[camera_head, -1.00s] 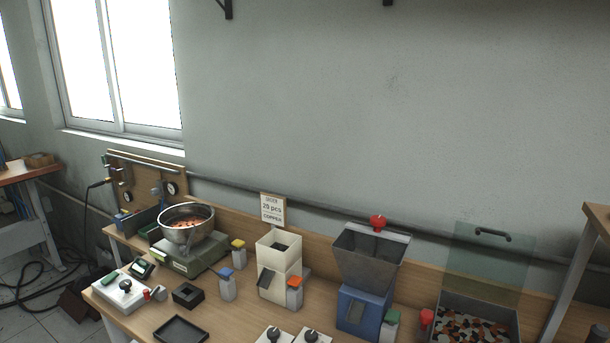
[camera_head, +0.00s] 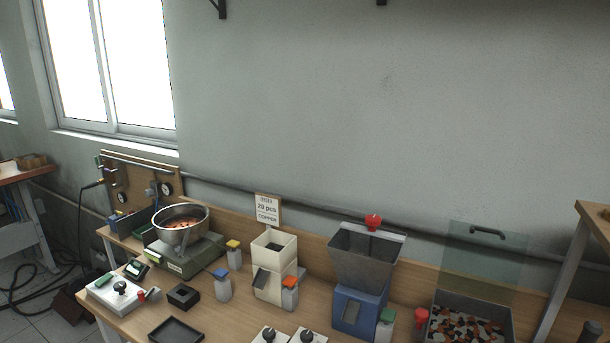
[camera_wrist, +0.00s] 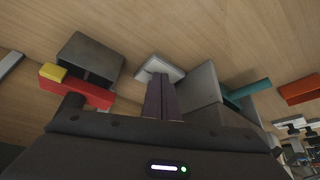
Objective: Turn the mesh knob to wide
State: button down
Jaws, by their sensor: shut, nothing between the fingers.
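Two black knobs on white plates stand at the bottom edge of the head view, a left knob (camera_head: 268,335) and a right knob (camera_head: 307,337). Another black knob (camera_head: 120,287) sits on a white box at the left. I cannot read any labels, so I cannot tell which one is the mesh knob. My gripper (camera_wrist: 159,78) shows only in the wrist view, shut and empty. Its fingertips overlap a white plate (camera_wrist: 173,68) in the picture; contact cannot be judged, and the fingers hide part of the plate.
The head view shows a grey hopper on a blue base (camera_head: 352,312), a cream dispenser (camera_head: 274,285), a bowl on a scale (camera_head: 181,227), a black tray (camera_head: 176,331) and a bin of pieces (camera_head: 468,325). A grey box (camera_wrist: 90,57) and red block (camera_wrist: 77,88) lie left of my fingers.

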notch_tip(320, 180, up, 6)
dwell(0.6)
jog(key=s+a+r, duration=0.3)
jog(key=a, duration=0.8)
jog(key=s+a+r, duration=0.3)
jog(key=a, duration=0.9)
jog(key=s+a+r, duration=0.3)
jog(key=a, duration=0.9)
jog(key=shift+s+r, duration=0.25)
jog(key=shift+s, duration=0.05)
